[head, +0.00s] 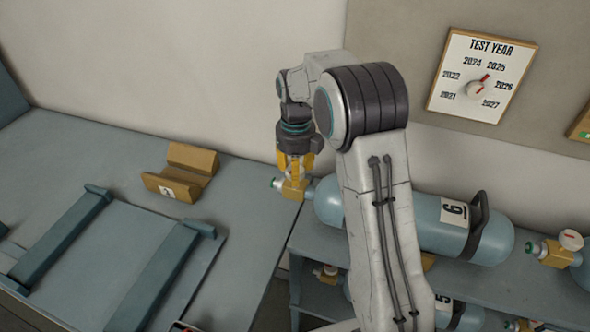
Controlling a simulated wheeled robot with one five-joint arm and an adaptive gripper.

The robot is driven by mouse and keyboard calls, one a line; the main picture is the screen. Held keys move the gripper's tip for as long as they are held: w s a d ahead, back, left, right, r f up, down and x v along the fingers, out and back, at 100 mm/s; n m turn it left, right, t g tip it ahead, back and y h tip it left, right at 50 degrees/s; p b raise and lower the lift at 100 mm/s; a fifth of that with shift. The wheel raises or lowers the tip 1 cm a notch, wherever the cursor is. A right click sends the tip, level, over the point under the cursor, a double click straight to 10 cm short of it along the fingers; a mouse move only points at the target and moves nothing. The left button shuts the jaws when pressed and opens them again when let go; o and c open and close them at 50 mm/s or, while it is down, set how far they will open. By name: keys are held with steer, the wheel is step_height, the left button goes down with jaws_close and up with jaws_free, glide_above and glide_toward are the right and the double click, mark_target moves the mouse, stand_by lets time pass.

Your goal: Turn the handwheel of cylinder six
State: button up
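Cylinder six (425,222) is a blue-grey cylinder lying on its side on a rack, with a white label reading 6 and a dark carry handle. My arm hides part of its body. Its brass valve (293,189) points left, with a green-tipped outlet. My gripper (296,172) points straight down over this valve, its yellow fingers at the valve's top. The handwheel of cylinder six is mostly hidden by the fingers. Whether the fingers press on it or stand apart from it I cannot tell.
Another cylinder's brass valve with a white handwheel (571,240) is at the right. A cylinder labelled 5 (444,307) lies on the lower shelf. The bench (95,150) at left holds a wooden cradle (181,172). A TEST YEAR dial board (481,75) hangs on the wall.

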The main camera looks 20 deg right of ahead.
steer(key=o, duration=1.2)
steer(key=shift+s+d, duration=0.1)
steer(key=shift+s, duration=0.15)
steer(key=shift+w+r, duration=0.1)
steer(key=shift+r, duration=0.15)
step_height(320, 180, up, 12)
steer(key=shift+f, duration=0.25)
